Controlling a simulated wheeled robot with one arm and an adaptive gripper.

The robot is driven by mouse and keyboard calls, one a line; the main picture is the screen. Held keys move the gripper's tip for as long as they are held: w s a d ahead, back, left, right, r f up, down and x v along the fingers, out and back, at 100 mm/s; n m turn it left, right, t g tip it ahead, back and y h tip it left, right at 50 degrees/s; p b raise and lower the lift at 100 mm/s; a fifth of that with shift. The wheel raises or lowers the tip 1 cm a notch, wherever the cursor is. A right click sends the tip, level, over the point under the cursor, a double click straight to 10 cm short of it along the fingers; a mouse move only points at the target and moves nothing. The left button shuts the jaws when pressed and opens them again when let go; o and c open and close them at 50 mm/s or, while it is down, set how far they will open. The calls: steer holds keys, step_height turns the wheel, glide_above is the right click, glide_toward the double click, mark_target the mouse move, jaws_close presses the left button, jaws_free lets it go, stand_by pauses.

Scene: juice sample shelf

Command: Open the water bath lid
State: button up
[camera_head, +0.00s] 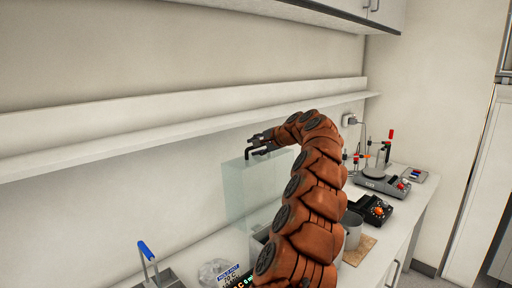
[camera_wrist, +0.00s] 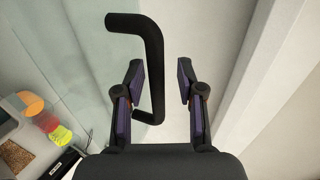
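The water bath lid (camera_head: 240,195) is a clear, pale greenish panel that appears to stand upright near the back wall. Its black bent handle (camera_head: 252,154) is at the top; in the wrist view the handle (camera_wrist: 154,65) hangs as a bar with its middle between my fingers. My gripper (camera_head: 262,140) is at the handle, and in the wrist view its fingers (camera_wrist: 160,66) are apart, with gaps visible on both sides of the bar. The water bath body (camera_head: 259,240) is mostly hidden behind my arm.
A long wall shelf (camera_head: 190,130) runs behind and above the bench. A metal rack with a blue handle (camera_head: 147,251) stands at the left.

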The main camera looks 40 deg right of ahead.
steer(key=v, duration=1.2)
steer(key=shift+a, duration=0.1)
stand_by(0.4)
steer(key=a+f+n+g+y, duration=0.2)
steer(key=a+n, duration=0.2)
steer(key=a, duration=1)
steer(key=a+f+n+g+y, duration=0.1)
steer(key=a+n+g+y, duration=0.2)
steer(key=a, duration=1.2)
steer(key=s+a+f+n+g, duration=0.2)
steer(key=s+a+f+n, duration=0.25)
steer(key=a, duration=0.55)
steer(key=s+a+f+n+g+h, duration=0.1)
steer(key=s+a+f+n+g, duration=0.1)
steer(key=s+a+f, duration=0.4)
steer(key=s+a+f+n+g+h, duration=0.1)
steer(key=s+a+f+g+h, duration=0.15)
steer(key=s, duration=0.55)
steer(key=s+d+f+n+g+h, duration=0.1)
steer(key=s+f, duration=0.4)
steer(key=s, duration=0.4)
steer(key=s+d+f+n+g+h, duration=0.1)
steer(key=s+d+f, duration=0.1)
steer(key=s+f, duration=0.4)
steer(key=s, duration=0.3)
steer(key=shift+s+f+n+g+b, duration=0.15)
steer(key=shift+n+g+b, duration=0.15)
steer(key=shift+n+g, duration=0.05)
